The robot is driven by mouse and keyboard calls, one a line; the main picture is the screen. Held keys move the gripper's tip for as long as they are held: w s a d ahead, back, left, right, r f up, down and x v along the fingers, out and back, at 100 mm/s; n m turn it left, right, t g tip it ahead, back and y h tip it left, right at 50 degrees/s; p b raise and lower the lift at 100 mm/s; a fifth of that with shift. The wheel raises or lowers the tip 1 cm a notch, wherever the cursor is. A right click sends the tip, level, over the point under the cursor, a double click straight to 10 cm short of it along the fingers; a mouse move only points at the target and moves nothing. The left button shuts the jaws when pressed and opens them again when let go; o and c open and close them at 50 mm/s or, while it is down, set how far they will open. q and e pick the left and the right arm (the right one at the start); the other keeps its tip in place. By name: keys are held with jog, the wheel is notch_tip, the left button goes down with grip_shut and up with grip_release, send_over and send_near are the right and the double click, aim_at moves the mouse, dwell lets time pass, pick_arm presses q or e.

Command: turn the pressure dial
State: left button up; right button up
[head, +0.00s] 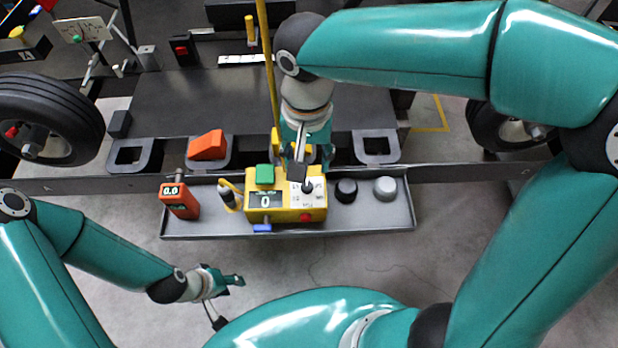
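A yellow pressure box (274,216) sits in the grey tray, with a display reading 0, a green block on top and a red button on its front. A small black dial (308,187) stands on the white panel at its right. My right gripper (305,170) points down just above and behind this panel and partly covers it. I cannot tell whether its fingers touch the dial or how far they are apart. My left gripper (241,281) is low in front of the tray, clear of the box, with nothing visible in it. Its finger opening is unclear.
The grey tray (400,205) also holds an orange meter (180,201) reading 0.0, a black knob (346,190) and a grey knob (385,188). An orange wedge (208,145) is behind it. A thin yellow pole (268,60) rises beside my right wrist. Floor in front is clear.

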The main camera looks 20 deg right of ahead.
aim_at(308, 186)
notch_tip(308, 186, down, 9)
jog(key=shift+r, duration=0.2)
jog(key=c, duration=1)
jog(key=shift+d, duration=0.3)
grip_shut()
jog(key=shift+a, duration=0.25)
